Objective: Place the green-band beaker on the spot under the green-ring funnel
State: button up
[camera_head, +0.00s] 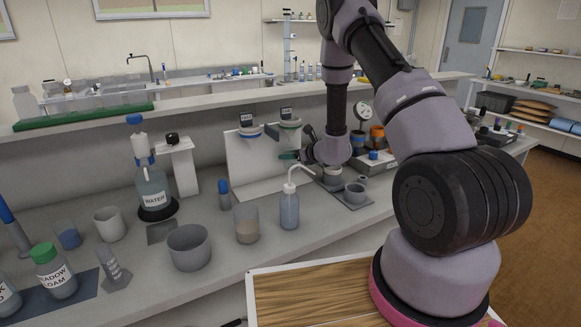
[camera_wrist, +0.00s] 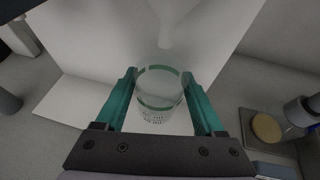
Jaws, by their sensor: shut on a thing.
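The green-band beaker (camera_wrist: 160,105) is clear, with green bands, and sits between the teal fingers of my gripper (camera_wrist: 159,76) in the wrist view. My gripper is shut on it. In the head view my gripper (camera_head: 290,156) is in front of the white funnel stand, below the green-ring funnel (camera_head: 290,124); the beaker cannot be made out there. A second funnel (camera_head: 250,131) with a blue ring hangs to the left. A pale funnel-like shape (camera_wrist: 178,25) shows beyond the beaker in the wrist view. The spot under the green-ring funnel cannot be made out.
A wash bottle (camera_head: 289,208) with a bent spout stands just in front of the stand (camera_head: 262,168). A beaker of brown liquid (camera_head: 246,222) and a grey bowl (camera_head: 189,247) are to the left.

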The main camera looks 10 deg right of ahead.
aim_at(291, 165)
notch_tip(291, 165, down, 4)
jog(key=shift+f, duration=0.2)
jog(key=shift+w+a+f, duration=0.1)
jog(key=shift+w+f, duration=0.1)
jog(key=o, duration=1.4)
jog(key=shift+f, duration=0.15)
